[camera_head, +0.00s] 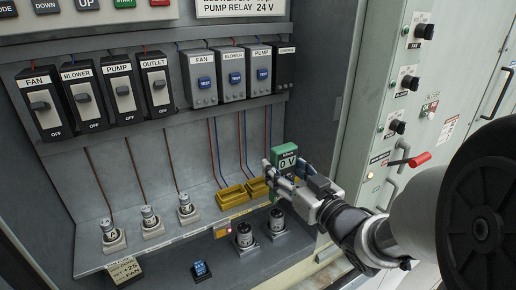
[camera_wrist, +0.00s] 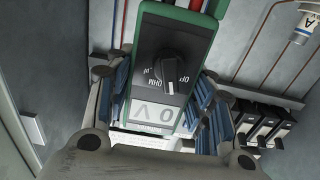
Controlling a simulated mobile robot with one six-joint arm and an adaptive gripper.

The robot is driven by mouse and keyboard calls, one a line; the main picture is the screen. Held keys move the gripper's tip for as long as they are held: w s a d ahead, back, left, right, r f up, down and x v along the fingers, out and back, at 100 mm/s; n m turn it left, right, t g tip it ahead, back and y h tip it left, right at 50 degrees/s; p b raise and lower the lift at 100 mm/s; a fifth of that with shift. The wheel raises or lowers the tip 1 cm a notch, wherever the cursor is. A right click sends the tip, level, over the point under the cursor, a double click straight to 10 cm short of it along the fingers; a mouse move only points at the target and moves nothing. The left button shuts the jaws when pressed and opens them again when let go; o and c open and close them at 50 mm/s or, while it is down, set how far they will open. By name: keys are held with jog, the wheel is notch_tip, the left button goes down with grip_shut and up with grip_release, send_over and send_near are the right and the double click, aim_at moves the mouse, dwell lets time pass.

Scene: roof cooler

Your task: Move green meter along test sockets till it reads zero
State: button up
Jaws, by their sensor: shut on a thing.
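The green meter (camera_head: 287,158) stands upright between the fingers of my gripper (camera_head: 286,176) at the right end of the cabinet shelf. Its display reads "0 V". In the wrist view the meter (camera_wrist: 186,29) fills the middle, with a black dial and the same "0 V" display upside down. My gripper's blue-padded fingers (camera_wrist: 167,108) are shut on its two sides. Two yellow open-topped blocks, a left one (camera_head: 232,197) and a right one (camera_head: 257,188), sit on the shelf left of the meter; they may be the test sockets. The meter's underside and its contact are hidden.
Black switches (camera_head: 122,88) labelled FAN, BLOWER, PUMP and OUTLET and grey units with blue buttons (camera_head: 206,83) line the rail above. A red-handled lever (camera_head: 419,159) juts from the right panel.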

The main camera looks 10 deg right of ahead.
jog(key=shift+w+a+f+b, duration=0.5)
jog(key=shift+w+f, duration=0.2)
jog(key=shift+w, duration=0.95)
jog(key=shift+w+a+f+b, duration=0.55)
jog(key=shift+w+f, duration=0.15)
jog(key=shift+w, duration=0.95)
jog(key=shift+w+a+f+b, duration=0.5)
jog(key=shift+w+f, duration=0.2)
jog(key=shift+w, duration=0.95)
jog(key=shift+f+b, duration=0.3)
jog(key=shift+b, duration=0.35)
jog(key=o, duration=1.5)
jog(key=shift+c, duration=0.2)
jog(key=shift+f, duration=0.1)
